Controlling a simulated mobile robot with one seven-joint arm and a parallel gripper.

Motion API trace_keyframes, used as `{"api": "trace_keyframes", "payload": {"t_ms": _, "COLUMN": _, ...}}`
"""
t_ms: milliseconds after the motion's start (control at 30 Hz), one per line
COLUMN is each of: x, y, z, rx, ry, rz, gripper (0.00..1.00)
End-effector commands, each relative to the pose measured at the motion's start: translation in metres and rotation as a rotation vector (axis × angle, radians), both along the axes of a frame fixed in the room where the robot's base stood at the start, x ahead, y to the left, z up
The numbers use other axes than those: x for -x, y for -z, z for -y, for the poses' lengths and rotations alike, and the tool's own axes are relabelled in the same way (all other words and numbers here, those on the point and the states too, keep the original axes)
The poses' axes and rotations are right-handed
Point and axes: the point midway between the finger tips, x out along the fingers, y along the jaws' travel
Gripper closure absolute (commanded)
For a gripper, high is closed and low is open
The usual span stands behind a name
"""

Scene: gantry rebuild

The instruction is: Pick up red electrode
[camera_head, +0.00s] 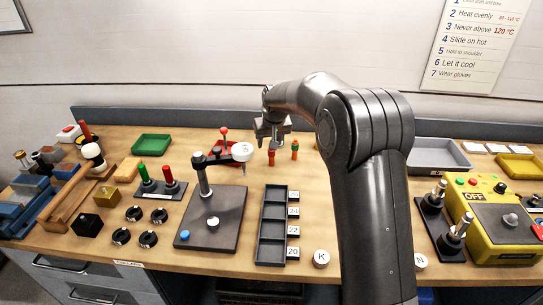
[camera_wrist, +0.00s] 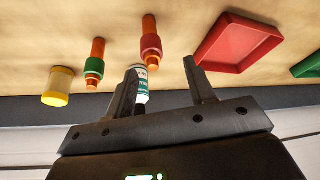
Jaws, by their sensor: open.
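In the wrist view, an orange rod with a red collar (camera_wrist: 150,43) stands just beyond my fingertips, nearest the left finger. A similar orange rod with a green collar (camera_wrist: 95,64) stands to its left. In the head view the green-collared rod (camera_head: 294,150) is right of my gripper (camera_head: 271,136), and the red-collared one (camera_head: 271,157) shows below it. My gripper (camera_wrist: 161,68) is open and nothing is held between its fingers. A white bottle with a green label (camera_wrist: 141,85) shows behind the left finger, partly hidden.
A red tray (camera_wrist: 238,42) lies right of the rods in the wrist view; a yellow-lidded jar (camera_wrist: 58,87) stands at left. In the head view, a stand with a lever (camera_head: 205,190), a slotted black rack (camera_head: 271,225) and red and green handles (camera_head: 168,176) occupy the bench front.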

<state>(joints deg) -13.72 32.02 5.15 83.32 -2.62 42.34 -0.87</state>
Motion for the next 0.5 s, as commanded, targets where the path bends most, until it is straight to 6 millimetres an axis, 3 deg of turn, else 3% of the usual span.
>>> {"api": "trace_keyframes", "payload": {"t_ms": 500, "x": -0.013, "y": 0.056, "z": 0.002, "rx": 0.0, "ry": 0.0, "rz": 0.0, "gripper": 0.5}}
